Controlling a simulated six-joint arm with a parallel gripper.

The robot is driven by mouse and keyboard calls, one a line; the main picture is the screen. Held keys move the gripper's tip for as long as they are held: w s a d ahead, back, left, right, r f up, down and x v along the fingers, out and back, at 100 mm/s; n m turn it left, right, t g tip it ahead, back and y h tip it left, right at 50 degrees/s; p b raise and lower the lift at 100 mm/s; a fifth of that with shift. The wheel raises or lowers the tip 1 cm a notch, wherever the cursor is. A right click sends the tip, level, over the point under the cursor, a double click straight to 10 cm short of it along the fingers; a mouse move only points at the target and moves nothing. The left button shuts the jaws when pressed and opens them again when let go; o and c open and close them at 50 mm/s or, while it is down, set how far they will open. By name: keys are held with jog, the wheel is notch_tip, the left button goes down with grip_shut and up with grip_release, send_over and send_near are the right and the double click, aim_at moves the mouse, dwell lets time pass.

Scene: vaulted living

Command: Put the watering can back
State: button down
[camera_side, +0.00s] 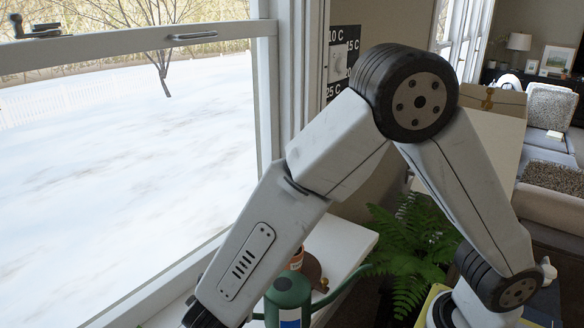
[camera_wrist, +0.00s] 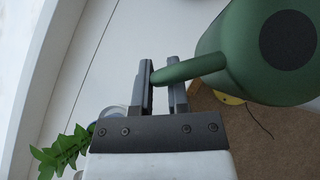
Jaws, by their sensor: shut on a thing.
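My gripper (camera_wrist: 160,75) is shut on the can's green handle, which runs between the two fingers.
A white ledge (camera_side: 338,246) runs beside the window. An orange-brown pot (camera_side: 297,258) and a brown rounded object (camera_side: 312,270) stand behind the can. A large fern (camera_side: 408,250) is to the right. The wrist view shows a leafy plant (camera_wrist: 62,152) at lower left and a brown surface (camera_wrist: 270,150).

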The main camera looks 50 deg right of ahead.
jog(key=w+a+f, duration=0.4)
jog(key=w+f, duration=0.4)
jog(key=w, duration=0.3)
jog(key=shift+f, duration=0.2)
jog(key=shift+w+f, duration=0.2)
jog(key=shift+f, duration=1.65)
jog(key=shift+f, duration=0.1)
jog(key=c, duration=0.6)
grip_release()
